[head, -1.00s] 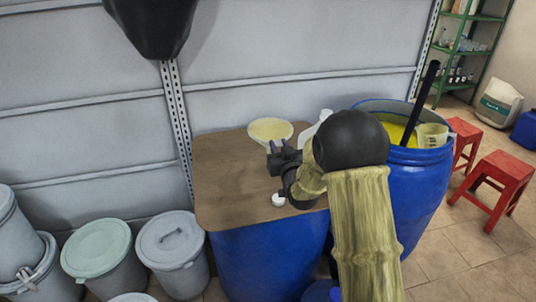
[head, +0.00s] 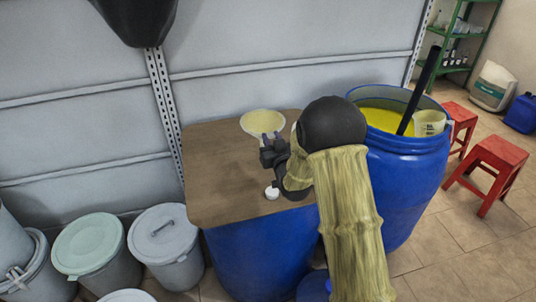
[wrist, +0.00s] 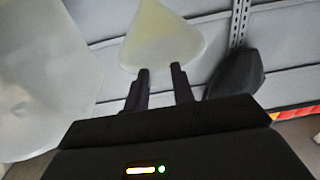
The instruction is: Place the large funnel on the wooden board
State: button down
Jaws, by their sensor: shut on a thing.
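The large funnel (head: 262,123) is pale yellow and translucent, with its wide mouth up, at the back edge of the wooden board (head: 220,165). The board lies on top of a blue drum. My gripper (head: 270,141) is at the front of the funnel, shut on it. In the wrist view the funnel (wrist: 162,40) shows as a pale cone beyond my two dark fingers (wrist: 161,73), whose tips meet its edge. The funnel's lower part is partly hidden by my gripper, so I cannot tell whether it touches the board.
A small white cap (head: 271,192) lies near the board's front edge. An open blue drum (head: 405,185) with yellow contents, a black stick and a jug (head: 429,122) stands right. Lidded grey bins (head: 165,245) stand left. A pale translucent thing (wrist: 45,75) fills the wrist view's left.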

notch_tip(320, 180, down, 6)
jog(key=shift+f, duration=0.15)
dwell(0.6)
jog(key=shift+a, duration=0.1)
jog(key=shift+f, duration=0.1)
jog(key=c, duration=1.2)
grip_release()
jog(key=shift+o, duration=0.2)
jog(key=shift+s, duration=0.1)
jog(key=b+v, duration=0.2)
jog(key=v, duration=1)
